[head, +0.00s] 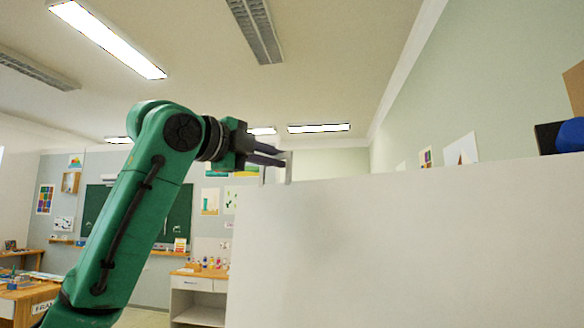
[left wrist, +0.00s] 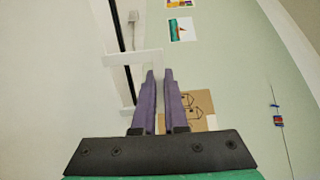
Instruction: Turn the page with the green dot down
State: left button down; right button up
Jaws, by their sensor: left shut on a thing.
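No page with a green dot shows clearly in either view. A large white panel (head: 410,250) fills the lower right of the head view; I cannot tell if it is a page. My left gripper (head: 282,160) is at the panel's upper left corner, level with its top edge. Its dark fingers are nearly together, shut on a thin white bracket-like piece (head: 289,168). In the left wrist view the purple fingers (left wrist: 159,72) reach a white bar (left wrist: 136,58) at their tips. Where the bar joins the panel is unclear. My right gripper is not in view.
A cardboard box (left wrist: 202,104) with printed marks lies beyond the fingers in the left wrist view. A dark blue and black object (head: 560,137) is at the panel's top right. A wooden-topped cabinet (head: 198,284) and green chalkboard (head: 178,220) stand behind.

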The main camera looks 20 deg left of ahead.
pick_arm(q)
jog(key=shift+v, duration=2.15)
jog(key=shift+d+f, duration=0.1)
jog(key=shift+f, duration=0.1)
jog(key=b+v, duration=0.2)
jog(key=v, duration=0.7)
jog(key=shift+s+f, duration=0.15)
jog(key=shift+f, duration=0.45)
jog(key=s+a+f+b, duration=0.2)
jog(key=s+a+f, duration=0.1)
jog(key=s, duration=0.5)
jog(key=shift+s, duration=0.25)
